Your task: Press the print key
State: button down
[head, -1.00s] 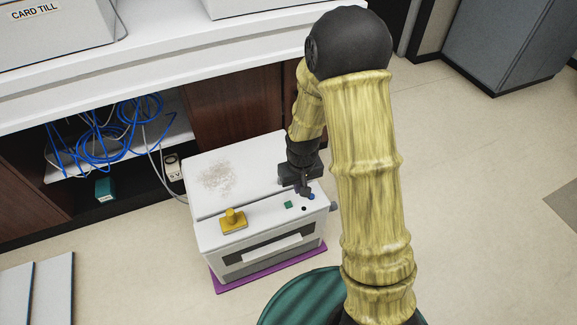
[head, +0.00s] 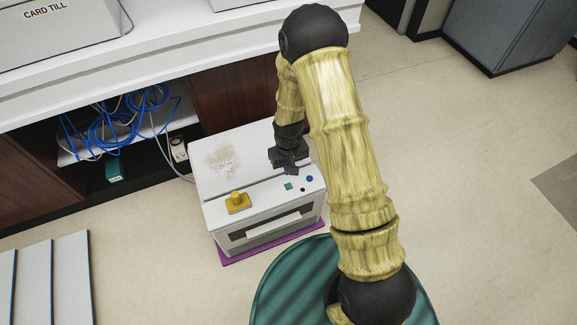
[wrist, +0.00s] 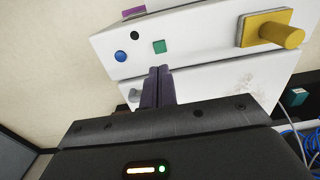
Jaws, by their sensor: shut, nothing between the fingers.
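The white box-shaped machine (head: 235,177) stands on the floor with small controls on its top near the front right. My gripper (head: 293,173) is shut and empty over the machine's top, just behind the green key. In the wrist view the closed fingertips (wrist: 159,70) point at the green key (wrist: 159,46). The blue button (wrist: 120,56) lies to their left. I cannot tell whether the fingers touch the surface.
A yellow knob on a plate (head: 237,199) sits left of the keys. The machine stands on a purple mat (head: 270,243). Behind it is a white counter (head: 190,62) with a shelf of tangled blue cables (head: 115,130). Open floor (head: 470,200) lies to the right.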

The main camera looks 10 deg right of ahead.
jog(key=b, duration=0.5)
send_over(288, 185)
notch_tip(288, 185, down, 6)
jog(key=shift+d+f, duration=0.1)
jog(key=shift+f, duration=0.05)
jog(key=shift+f+b, duration=0.4)
jog(key=shift+f, duration=0.3)
jog(key=shift+f, duration=0.6)
jog(key=shift+r, duration=0.15)
notch_tip(288, 185, up, 5)
jog(key=p, duration=0.4)
jog(key=shift+r, duration=0.2)
dwell(0.4)
